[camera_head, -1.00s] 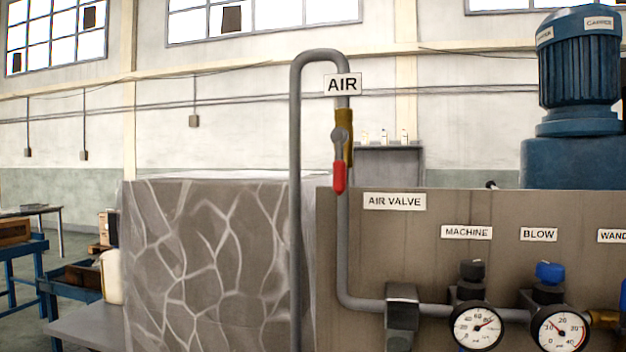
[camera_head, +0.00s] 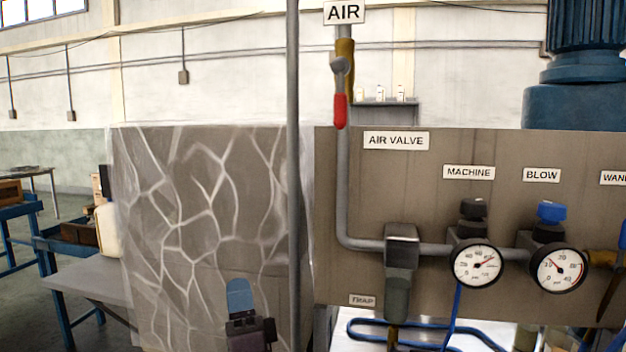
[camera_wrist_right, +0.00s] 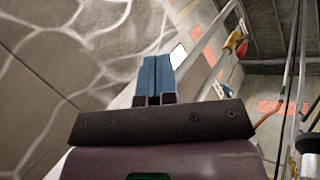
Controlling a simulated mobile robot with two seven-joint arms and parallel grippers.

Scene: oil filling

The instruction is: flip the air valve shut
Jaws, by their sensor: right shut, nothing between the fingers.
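The air valve has a brass body (camera_head: 346,60) on a vertical grey pipe below the AIR sign (camera_head: 344,12). Its red lever (camera_head: 340,112) hangs straight down, in line with the pipe. The right wrist view also shows the red lever (camera_wrist_right: 242,48), small, at the upper right. My right gripper (camera_head: 240,293) is low in the head view, below and left of the valve and well apart from it. Its blue fingers (camera_wrist_right: 156,77) are together and empty in the right wrist view. My left gripper is not in view.
The brown panel (camera_head: 450,205) carries the AIR VALVE label (camera_head: 396,141), a machine gauge (camera_head: 477,265) and a blow gauge (camera_head: 558,268). A tall grey pipe (camera_head: 293,150) stands between my right gripper and the valve in the picture. A stone-patterned block (camera_head: 200,220) is behind my gripper.

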